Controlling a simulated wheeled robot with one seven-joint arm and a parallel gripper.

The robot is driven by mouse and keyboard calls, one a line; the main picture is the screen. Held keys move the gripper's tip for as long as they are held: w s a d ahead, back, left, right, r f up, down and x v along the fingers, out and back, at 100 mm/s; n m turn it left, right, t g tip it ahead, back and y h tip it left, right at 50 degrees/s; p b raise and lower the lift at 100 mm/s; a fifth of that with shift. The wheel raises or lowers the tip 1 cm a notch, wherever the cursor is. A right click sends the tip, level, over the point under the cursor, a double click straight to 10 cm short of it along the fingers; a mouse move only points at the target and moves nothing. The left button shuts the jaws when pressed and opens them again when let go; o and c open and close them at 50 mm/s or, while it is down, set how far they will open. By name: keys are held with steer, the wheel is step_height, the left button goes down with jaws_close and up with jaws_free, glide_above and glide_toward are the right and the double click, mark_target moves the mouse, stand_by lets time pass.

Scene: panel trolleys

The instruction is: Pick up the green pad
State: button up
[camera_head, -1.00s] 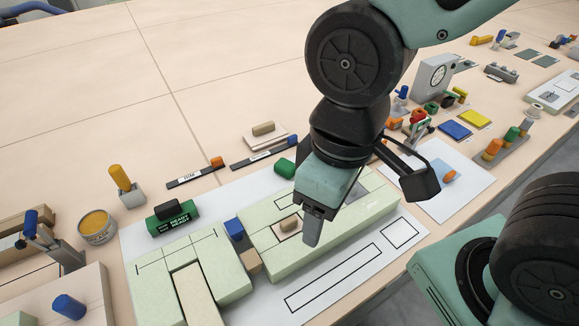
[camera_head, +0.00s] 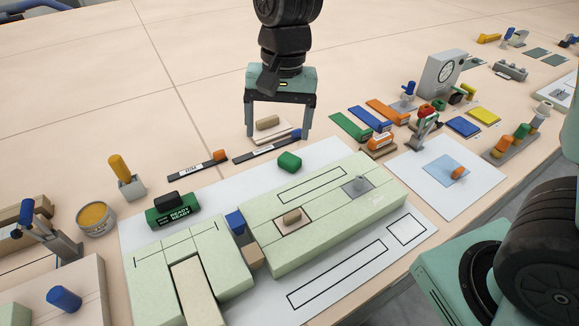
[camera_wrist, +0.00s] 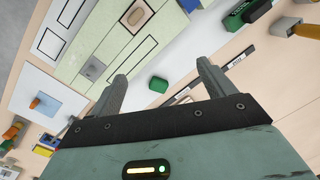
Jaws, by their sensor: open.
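A small rounded green pad (camera_head: 289,162) lies near the back edge of the white sheet, behind the pale green fixture block. In the wrist view the green pad (camera_wrist: 158,85) shows between and beyond my two fingers, touched by neither. My gripper (camera_head: 278,137) is open and empty, pointing down behind the pad in the head view. Its fingers stand either side of a beige block on a pale plate (camera_head: 268,124). My gripper (camera_wrist: 163,72) shows both fingers apart in the wrist view. A flat green strip (camera_head: 350,126) lies farther right.
The pale green fixture (camera_head: 330,225) stands in front of the pad. Black label strips (camera_head: 262,152) lie to its left, with a green box marked READY (camera_head: 172,216) beyond. Blue and orange strips (camera_head: 386,112) lie right. The table behind my gripper is clear.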

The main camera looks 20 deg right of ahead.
steer(key=w+d+f+m+h+b, duration=0.1)
steer(key=w+d+f+m, duration=0.25)
steer(key=w, duration=0.35)
steer(key=w+d+f+m, duration=0.3)
steer(key=w+m, duration=0.1)
steer(key=w, duration=0.3)
glide_above(290, 158)
step_height(290, 158, down, 11)
steer(key=shift+r, duration=0.1)
steer(key=shift+f, duration=2.9)
steer(key=c, duration=1.1)
steer(key=shift+c, duration=0.2)
step_height(290, 158, up, 10)
